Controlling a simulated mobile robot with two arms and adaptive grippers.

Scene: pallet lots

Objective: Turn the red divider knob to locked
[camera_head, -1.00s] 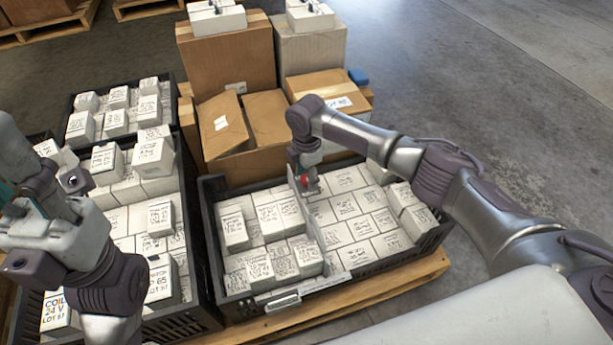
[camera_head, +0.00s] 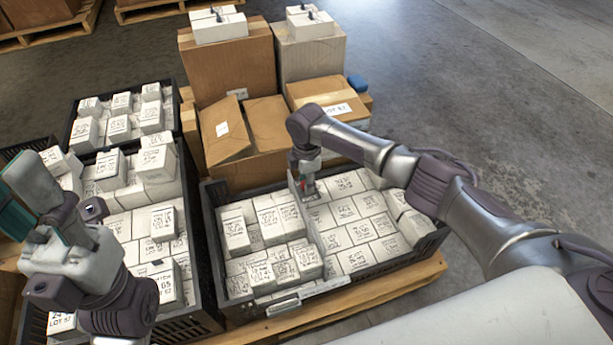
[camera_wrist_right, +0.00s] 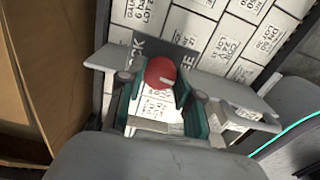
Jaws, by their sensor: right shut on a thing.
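The red divider knob (camera_wrist_right: 160,72) shows in the right wrist view, round with a short white mark toward its right side.
White labelled boxes (camera_head: 352,235) fill both sides of the crate. Brown cartons (camera_head: 233,75) stand behind it. Another black crate (camera_head: 196,200) with white boxes is to the left. A wooden pallet (camera_head: 425,275) lies under the crate. Open floor (camera_head: 480,110) is at right.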

